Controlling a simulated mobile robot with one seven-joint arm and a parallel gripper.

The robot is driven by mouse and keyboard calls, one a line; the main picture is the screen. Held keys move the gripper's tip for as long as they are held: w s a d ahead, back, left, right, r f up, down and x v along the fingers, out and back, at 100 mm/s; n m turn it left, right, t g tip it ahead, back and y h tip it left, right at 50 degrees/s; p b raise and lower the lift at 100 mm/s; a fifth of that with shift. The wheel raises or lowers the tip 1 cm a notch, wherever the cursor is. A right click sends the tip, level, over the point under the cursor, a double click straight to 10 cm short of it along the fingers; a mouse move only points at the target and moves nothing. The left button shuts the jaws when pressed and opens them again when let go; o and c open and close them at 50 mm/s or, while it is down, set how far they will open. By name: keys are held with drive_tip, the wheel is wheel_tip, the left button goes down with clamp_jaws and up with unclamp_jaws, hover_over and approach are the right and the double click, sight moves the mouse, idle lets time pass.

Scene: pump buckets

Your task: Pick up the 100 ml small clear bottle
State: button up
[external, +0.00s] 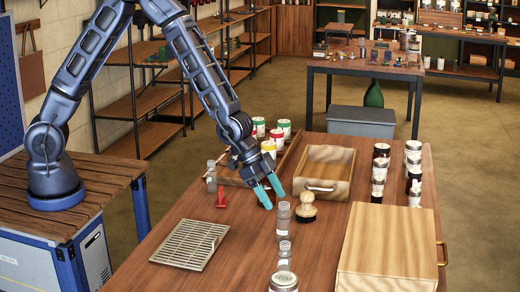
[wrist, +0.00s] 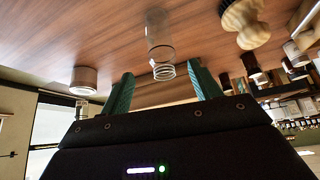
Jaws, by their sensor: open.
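Clear bottles stand on the table. A smaller clear bottle (external: 284,256) and a wider clear jar (external: 283,282) stand nearer the camera, and another small clear bottle (external: 211,178) is at the left. No label shows which is 100 ml. In the wrist view, a clear bottle (wrist: 159,35) with a threaded neck appears ahead of the gap between the fingers of my gripper (wrist: 161,85). My gripper is open and empty, apart from the bottle.
A wooden-handled brush (external: 305,208) stands close right of the tall bottle. A slatted grey tray (external: 190,245), a red stamp (external: 221,199), an open wooden box (external: 343,161) and a closed wooden box (external: 390,240) lie around. Several jars line the right edge.

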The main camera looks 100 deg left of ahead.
sight(284, 213)
drive_tip(key=shift+x, duration=3.3)
drive_tip(key=shift+a, duration=0.15)
drive_tip(key=shift+r, duration=0.1)
drive_tip(key=c, duration=1.1)
